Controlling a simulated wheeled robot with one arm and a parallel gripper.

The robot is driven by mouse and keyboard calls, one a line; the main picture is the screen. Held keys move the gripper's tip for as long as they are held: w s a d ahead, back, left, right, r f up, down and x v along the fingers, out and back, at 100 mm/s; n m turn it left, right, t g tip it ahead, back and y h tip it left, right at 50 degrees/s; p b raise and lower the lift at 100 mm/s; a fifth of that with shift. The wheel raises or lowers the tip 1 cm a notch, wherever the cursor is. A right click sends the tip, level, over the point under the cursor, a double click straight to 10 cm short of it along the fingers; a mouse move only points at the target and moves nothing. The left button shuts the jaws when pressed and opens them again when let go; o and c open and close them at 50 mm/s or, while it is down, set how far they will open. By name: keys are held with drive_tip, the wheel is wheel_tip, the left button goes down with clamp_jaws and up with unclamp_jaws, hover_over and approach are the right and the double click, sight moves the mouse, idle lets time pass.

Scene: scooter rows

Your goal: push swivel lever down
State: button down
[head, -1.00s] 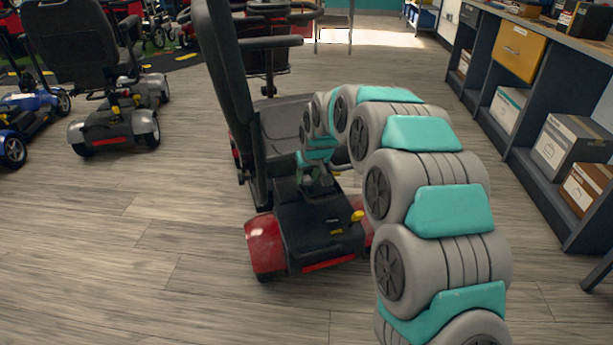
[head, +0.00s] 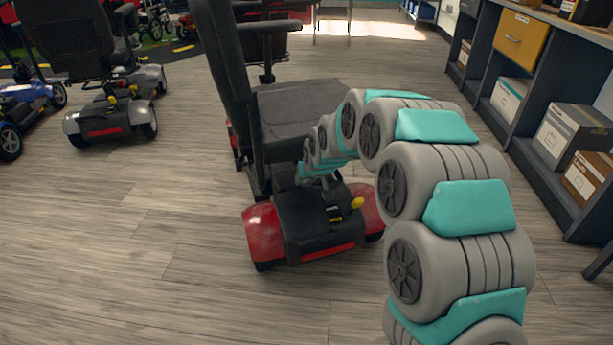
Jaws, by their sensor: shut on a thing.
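The red and black scooter (head: 313,222) stands in front of me, its rear end toward me. Its dark grey seat (head: 297,118) sits turned so that the backrest (head: 226,85) is on the left. My gripper (head: 301,174) is low beside the seat's underside, above the rear cover. It is small and partly hidden at the end of my arm. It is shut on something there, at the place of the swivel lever. The lever itself cannot be made out. A yellow knob (head: 357,203) stands on the right of the rear cover, apart from my gripper.
A grey scooter (head: 108,113) and a blue scooter (head: 20,112) stand at the left. A shelf unit (head: 535,120) with boxes runs along the right. The wooden floor (head: 150,230) is clear at the left and in front.

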drive_tip(key=shift+s+f, duration=0.25)
drive_tip(key=shift+f, duration=0.15)
drive_tip(key=c, duration=0.7)
unclamp_jaws()
drive_tip(key=shift+c, duration=0.2)
drive_tip(key=o, duration=0.3)
drive_tip(key=shift+w+r, duration=0.1)
drive_tip(key=shift+r, duration=0.05)
drive_tip(key=shift+o, duration=0.2)
drive_tip(key=shift+r, duration=0.1)
drive_tip(key=shift+s+d+r, duration=0.1)
drive_tip(key=shift+s+r, duration=0.1)
drive_tip(key=shift+r, duration=0.15)
drive_tip(key=v, duration=0.6)
drive_tip(key=shift+s+r, duration=0.3)
drive_tip(key=shift+d, duration=0.15)
